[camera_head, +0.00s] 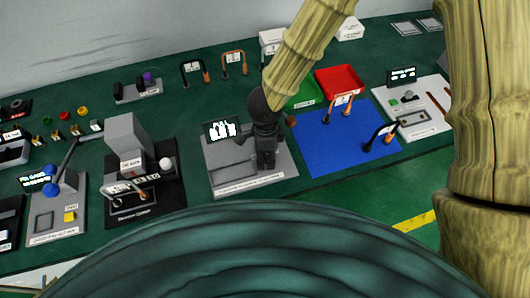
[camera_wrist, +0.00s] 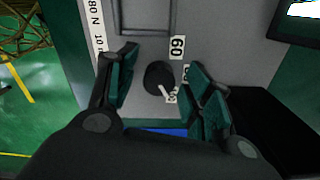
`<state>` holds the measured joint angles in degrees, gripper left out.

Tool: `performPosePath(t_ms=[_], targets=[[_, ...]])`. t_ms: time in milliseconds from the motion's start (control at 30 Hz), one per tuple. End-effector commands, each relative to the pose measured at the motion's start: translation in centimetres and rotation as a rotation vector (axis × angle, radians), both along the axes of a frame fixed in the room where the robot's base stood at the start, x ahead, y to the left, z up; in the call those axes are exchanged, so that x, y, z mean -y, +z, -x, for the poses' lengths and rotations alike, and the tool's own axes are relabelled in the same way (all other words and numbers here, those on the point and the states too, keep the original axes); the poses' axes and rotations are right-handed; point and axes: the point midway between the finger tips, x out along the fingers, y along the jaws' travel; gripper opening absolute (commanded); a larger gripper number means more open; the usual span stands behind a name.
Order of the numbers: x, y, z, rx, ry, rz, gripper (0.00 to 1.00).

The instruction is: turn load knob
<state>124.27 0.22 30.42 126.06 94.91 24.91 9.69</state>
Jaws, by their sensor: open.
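The load knob (camera_wrist: 159,77) is a round black dial with a white pointer, on a grey panel (camera_wrist: 215,40). Its pointer aims down and right in the wrist view, and a "60" label (camera_wrist: 177,47) and other partly hidden labels stand beside it. My gripper (camera_wrist: 164,62) is open, with one finger on each side of the knob; I see no clear contact. In the head view my gripper (camera_head: 265,130) points down over the right part of the grey station (camera_head: 225,176) and hides the knob. A lit display (camera_head: 222,130) stands at the station's back left.
A blue mat (camera_head: 335,155) with handled parts lies right of the station, with a red tray (camera_head: 339,81) behind it. A black station with a grey block (camera_head: 127,138) stands to the left. A rectangular frame (camera_wrist: 147,18) is on the panel above the knob in the wrist view.

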Motion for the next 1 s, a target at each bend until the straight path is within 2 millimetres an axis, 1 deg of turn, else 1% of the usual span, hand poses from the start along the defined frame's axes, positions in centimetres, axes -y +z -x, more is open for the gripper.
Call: performPosePath(t_ms=[67,100,167,200,333,667,867,1000], targets=[[0.01,0.0,0.0,0.0,0.0,0.0,0.51],[0.01,0.0,0.0,0.0,0.0,0.0,0.47],[0.02,0.0,0.0,0.0,0.0,0.0,0.36],[0.02,0.0,0.01,0.0,0.0,0.0,0.29],[0.03,0.01,0.0,0.0,0.0,0.001,0.05],[0.05,0.23,0.05,-0.001,0.028,0.001,0.05],[0.08,0.54,0.15,-0.003,0.115,0.001,0.05],[0.1,0.72,0.15,-0.002,0.211,0.002,0.05]])
